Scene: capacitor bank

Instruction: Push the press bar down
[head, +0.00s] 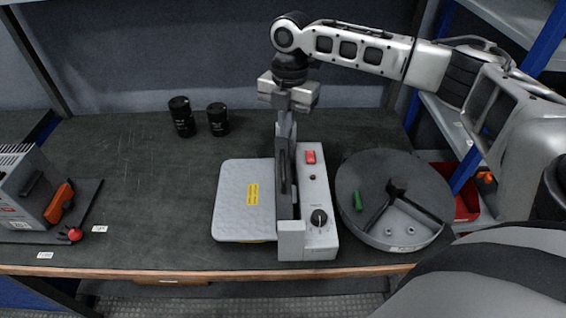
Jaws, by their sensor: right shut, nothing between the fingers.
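A light-grey bench sealer (319,228) stands on the dark worktop, with a red switch, a small red light and a black knob on its top. Its press bar (285,172) is the long dark and grey bar along the left side of the sealer. A silver pouch (240,205) with a yellow label lies flat against the sealer's left side. My right gripper (285,128) points down over the far end of the bar, shut with nothing in it. Whether its fingertips touch the bar, and how far the bar is raised, I cannot tell. My left gripper is out of view.
A round grey tray (441,233) with a green piece and black tools stands close on the right. Two black capacitors (181,117) stand at the back. A grey instrument (22,190) and an orange-handled tool (59,203) are at far left. The worktop's left-middle is clear.

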